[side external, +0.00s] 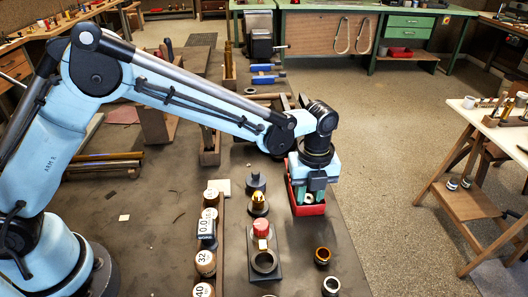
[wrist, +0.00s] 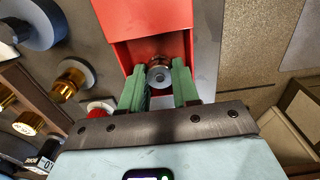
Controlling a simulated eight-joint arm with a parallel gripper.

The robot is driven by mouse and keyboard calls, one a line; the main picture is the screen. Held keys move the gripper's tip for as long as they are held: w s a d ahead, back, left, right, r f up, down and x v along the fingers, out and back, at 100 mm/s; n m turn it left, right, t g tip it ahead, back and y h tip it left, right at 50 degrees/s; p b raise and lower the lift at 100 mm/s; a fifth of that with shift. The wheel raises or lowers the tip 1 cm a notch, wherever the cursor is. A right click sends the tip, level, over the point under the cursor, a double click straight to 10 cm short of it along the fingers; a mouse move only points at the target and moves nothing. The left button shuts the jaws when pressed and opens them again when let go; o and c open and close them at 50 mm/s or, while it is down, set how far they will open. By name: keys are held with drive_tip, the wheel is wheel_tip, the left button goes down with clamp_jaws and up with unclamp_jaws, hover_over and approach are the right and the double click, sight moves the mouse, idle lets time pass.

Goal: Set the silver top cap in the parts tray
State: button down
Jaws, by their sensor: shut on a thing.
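The parts tray is a red open box; it shows under my gripper in the side view (side external: 298,209) and at the top of the wrist view (wrist: 118,18). The silver top cap (wrist: 160,76) is a small round metal piece with a pale centre, between the two green fingers in the wrist view. My gripper (wrist: 157,72) is shut on it. In the side view my gripper (side external: 308,197) points down over the tray, and the cap shows small and partly hidden. I cannot tell whether the cap touches the tray floor.
Left of the tray stand a dark round block (side external: 256,182), a brass piece on a dark base (side external: 258,201) and a red-topped piece (side external: 261,228). A brass ring (side external: 322,256) and a silver ring (side external: 331,285) stand in front. The bench's right edge is close to the tray.

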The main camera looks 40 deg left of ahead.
sight(309, 198)
drive_tip(key=shift+f, duration=0.15)
drive_tip(key=c, duration=1.1)
unclamp_jaws()
wheel_tip(309, 198, up, 12)
drive_tip(key=s+a+r+n+t, duration=0.2)
drive_tip(key=s+a+r+n, duration=0.15)
drive_tip(key=a+n, duration=0.35)
drive_tip(key=s+a+f+n+t, duration=0.1)
drive_tip(key=s+a+n, duration=0.4)
drive_tip(key=n, duration=0.5)
drive_tip(key=s+a+f+n+t, duration=0.1)
drive_tip(key=s+a+n+t, duration=0.3)
drive_tip(key=s+a+n, duration=0.2)
drive_tip(key=shift+a+f+n, duration=0.2)
drive_tip(key=shift+a+n, duration=1.15)
drive_tip(key=shift+n, duration=0.65)
